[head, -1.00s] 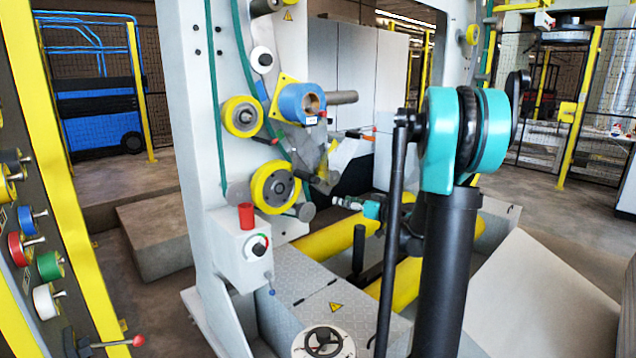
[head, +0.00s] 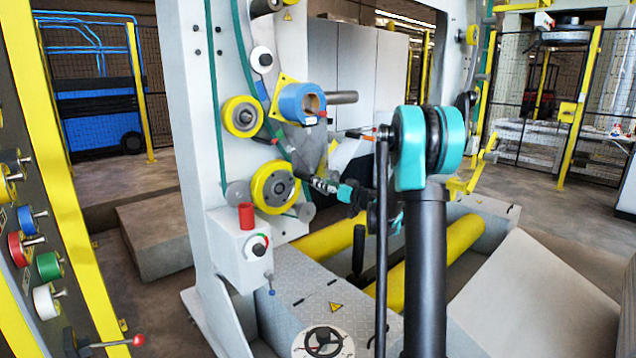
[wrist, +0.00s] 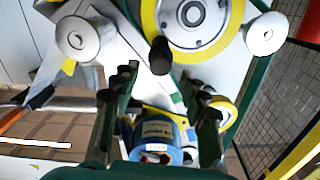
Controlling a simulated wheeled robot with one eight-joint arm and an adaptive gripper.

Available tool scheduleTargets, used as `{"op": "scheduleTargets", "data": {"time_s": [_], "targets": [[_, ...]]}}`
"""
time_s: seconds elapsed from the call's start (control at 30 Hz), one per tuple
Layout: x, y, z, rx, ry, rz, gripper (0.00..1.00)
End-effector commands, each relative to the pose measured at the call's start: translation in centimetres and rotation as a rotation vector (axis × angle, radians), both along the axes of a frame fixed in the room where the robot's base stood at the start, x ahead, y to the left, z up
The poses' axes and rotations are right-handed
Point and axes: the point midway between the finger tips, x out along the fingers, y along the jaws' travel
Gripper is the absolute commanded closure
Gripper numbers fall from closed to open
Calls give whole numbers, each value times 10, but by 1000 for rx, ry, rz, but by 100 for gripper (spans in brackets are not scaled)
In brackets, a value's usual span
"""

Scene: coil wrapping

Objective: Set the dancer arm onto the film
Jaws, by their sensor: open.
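My gripper (head: 314,182) is in front of the machine, just right of the large yellow wheel (head: 270,187). In the wrist view its two dark fingers (wrist: 163,100) are apart, with nothing held between them. A black rounded knob (wrist: 160,56), possibly the end of the dancer arm, shows between and just beyond the fingertips, before the yellow wheel's rim. I cannot tell its distance. The blue film roll (head: 300,103) sits on its spindle above the gripper; it also shows in the wrist view (wrist: 155,135). A green strip (head: 246,60), possibly the film, runs down the frame.
A smaller yellow roller (head: 242,116) and a grey control box with a red cap (head: 246,215) flank the work area. An orange-tipped rod (head: 362,135) lies right of the roll. Yellow floor rollers (head: 330,240) lie below.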

Motion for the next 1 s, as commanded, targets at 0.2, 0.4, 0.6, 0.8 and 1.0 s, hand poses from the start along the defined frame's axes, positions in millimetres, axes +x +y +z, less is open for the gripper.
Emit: {"op": "scheduleTargets", "data": {"time_s": [0.2,0.4,0.6,0.8,1.0], "targets": [[25,19,0,0,0,1,56],[33,25,0,0,0,0,56],[34,25,0,0,0,0,56],[34,25,0,0,0,0,73],[33,25,0,0,0,0,98]]}}
